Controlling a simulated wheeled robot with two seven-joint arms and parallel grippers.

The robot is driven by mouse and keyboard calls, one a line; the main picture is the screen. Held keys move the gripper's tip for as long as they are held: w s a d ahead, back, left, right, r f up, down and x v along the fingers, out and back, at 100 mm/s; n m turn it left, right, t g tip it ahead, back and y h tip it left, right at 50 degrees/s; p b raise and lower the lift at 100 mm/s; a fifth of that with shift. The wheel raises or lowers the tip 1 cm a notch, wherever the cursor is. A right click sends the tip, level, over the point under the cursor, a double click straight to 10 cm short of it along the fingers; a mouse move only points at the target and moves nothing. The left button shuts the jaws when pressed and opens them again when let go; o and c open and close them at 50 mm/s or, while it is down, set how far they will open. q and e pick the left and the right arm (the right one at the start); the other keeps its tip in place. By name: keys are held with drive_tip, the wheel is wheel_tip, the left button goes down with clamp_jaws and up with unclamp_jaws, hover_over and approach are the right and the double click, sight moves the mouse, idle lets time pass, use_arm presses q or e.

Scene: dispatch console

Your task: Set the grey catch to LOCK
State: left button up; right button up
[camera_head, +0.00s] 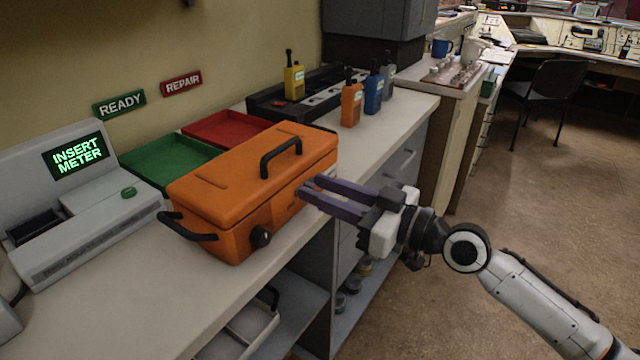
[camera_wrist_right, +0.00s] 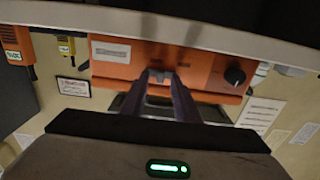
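The orange case (camera_head: 215,190) lies closed on the counter, with a black top handle and a black side handle. Its front also fills the upper middle of the right wrist view (camera_wrist_right: 200,62). My right gripper (camera_head: 310,187) reaches in from the right to the case's front face. Its two purple fingers are apart with a narrow gap. In the right wrist view, a small grey part, apparently the catch (camera_wrist_right: 160,75), shows between the fingertips (camera_wrist_right: 160,82). I cannot tell whether they touch it. The catch's markings are not readable. My left gripper is not in view.
A black knob (camera_head: 260,236) is on the case front. A meter console (camera_head: 90,215) reading INSERT METER stands left. Green (camera_head: 160,165) and red (camera_head: 225,128) trays lie behind the case. Several radios stand by a black rack (camera_head: 310,95). Open floor (camera_head: 500,230) is at right.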

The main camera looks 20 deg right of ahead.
clamp_jaws()
idle(1.4)
